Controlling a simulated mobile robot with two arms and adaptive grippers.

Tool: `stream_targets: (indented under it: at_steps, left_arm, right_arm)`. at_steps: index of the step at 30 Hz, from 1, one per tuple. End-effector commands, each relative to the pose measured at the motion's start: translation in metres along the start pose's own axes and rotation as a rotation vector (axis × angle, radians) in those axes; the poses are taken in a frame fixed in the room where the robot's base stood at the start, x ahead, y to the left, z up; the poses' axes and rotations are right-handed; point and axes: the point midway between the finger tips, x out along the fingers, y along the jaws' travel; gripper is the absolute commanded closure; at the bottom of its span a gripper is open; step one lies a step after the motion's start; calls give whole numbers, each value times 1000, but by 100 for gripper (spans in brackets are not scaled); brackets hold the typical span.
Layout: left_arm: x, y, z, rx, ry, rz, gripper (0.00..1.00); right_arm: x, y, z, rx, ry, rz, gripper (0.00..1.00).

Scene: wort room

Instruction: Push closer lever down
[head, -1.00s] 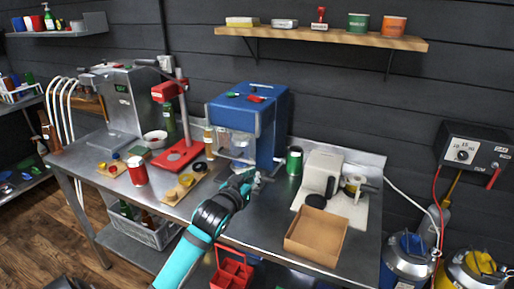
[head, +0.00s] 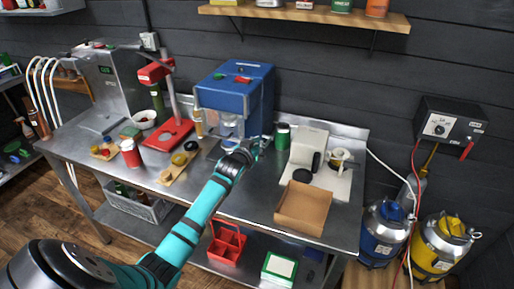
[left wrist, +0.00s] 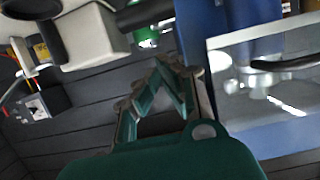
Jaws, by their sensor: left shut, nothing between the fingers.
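A red-headed bench press (head: 157,72) on a grey column stands left of the blue machine, over a red base; I cannot clearly make out its lever. The blue machine (head: 240,85) has a clear front window, with a dark handle bar (left wrist: 285,63) across it in the left wrist view. I cannot tell which of the two is the closer. My left gripper (head: 262,143) is shut and empty, in front of the blue machine's right side and left of a green can (head: 282,136). In the left wrist view its fingers (left wrist: 172,68) meet beside the blue body. My right gripper is out of view.
A white machine (head: 308,143) with dark parts stands right of the can. An open cardboard box (head: 303,208) sits near the bench's front edge. A red-and-white can (head: 131,154) and a small wooden board (head: 170,174) stand to the left. A shelf (head: 310,14) hangs above.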

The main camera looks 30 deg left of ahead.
Motion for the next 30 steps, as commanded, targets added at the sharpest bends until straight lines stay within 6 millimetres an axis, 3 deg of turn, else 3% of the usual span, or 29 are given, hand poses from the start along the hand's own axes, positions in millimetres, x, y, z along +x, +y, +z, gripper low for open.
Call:
stream_targets:
  at_steps: [6, 18, 30]
  left_arm:
    - [4, 0, 21, -2, -1, 0, 100]
    - [5, 0, 25, -1, 1, 0, 100]
    - [7, 0, 65, -1, 120, -1, 100]
  right_arm:
    - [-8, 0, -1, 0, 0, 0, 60]
    - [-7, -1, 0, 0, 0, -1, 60]
    - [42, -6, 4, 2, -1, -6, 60]
